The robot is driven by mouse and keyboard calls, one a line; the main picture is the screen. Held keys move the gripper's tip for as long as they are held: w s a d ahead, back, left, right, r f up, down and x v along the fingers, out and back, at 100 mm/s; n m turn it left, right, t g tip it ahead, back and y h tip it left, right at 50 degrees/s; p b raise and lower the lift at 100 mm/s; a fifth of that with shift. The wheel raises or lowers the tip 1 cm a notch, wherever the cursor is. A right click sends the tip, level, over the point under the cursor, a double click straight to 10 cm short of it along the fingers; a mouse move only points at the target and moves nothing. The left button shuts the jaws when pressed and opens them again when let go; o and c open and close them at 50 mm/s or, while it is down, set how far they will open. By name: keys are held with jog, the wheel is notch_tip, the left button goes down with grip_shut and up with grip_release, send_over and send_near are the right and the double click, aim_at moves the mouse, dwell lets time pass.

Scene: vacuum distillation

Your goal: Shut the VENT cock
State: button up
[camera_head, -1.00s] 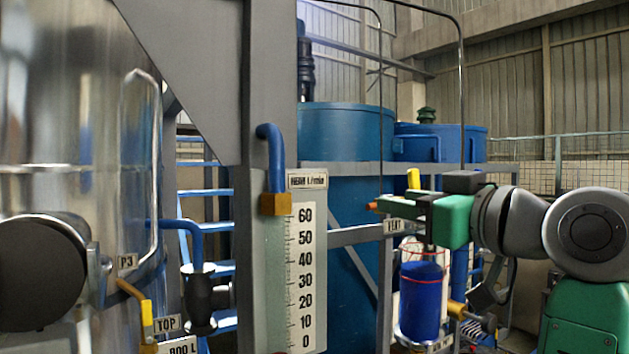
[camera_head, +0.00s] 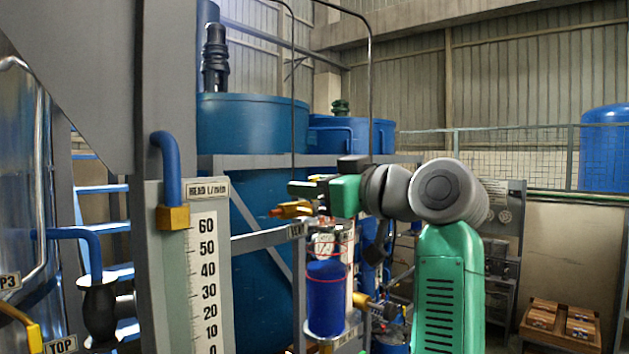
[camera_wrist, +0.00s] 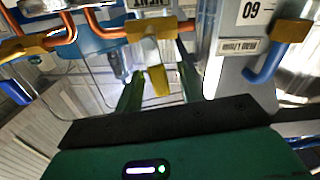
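The VENT cock has a brass body (camera_head: 292,209) with a copper pipe end, just above the VENT label (camera_head: 297,230) in the head view. In the wrist view, its brass body (camera_wrist: 152,28) is at the top and its yellow handle (camera_wrist: 158,82) points toward my gripper. My gripper (camera_wrist: 160,90) is open, with one green finger on each side of the handle and visible gaps between. In the head view, my gripper (camera_head: 305,190) is at the cock, partly covering the handle.
The HEAD L/min gauge (camera_head: 205,270) stands left of the cock. A blue container (camera_head: 326,285) is below it. Large blue tanks (camera_head: 250,125) are behind. In the wrist view, copper pipes (camera_wrist: 98,25) run beside the cock and a blue pipe (camera_wrist: 265,65) is at the right.

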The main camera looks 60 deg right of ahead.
grip_shut()
jog(key=shift+s+d+m, duration=0.1)
jog(key=shift+d+m, duration=0.25)
jog(key=shift+m, duration=0.55)
grip_release()
jog(key=b+v, duration=0.3)
jog(key=v, duration=0.4)
jog(key=shift+s, duration=0.4)
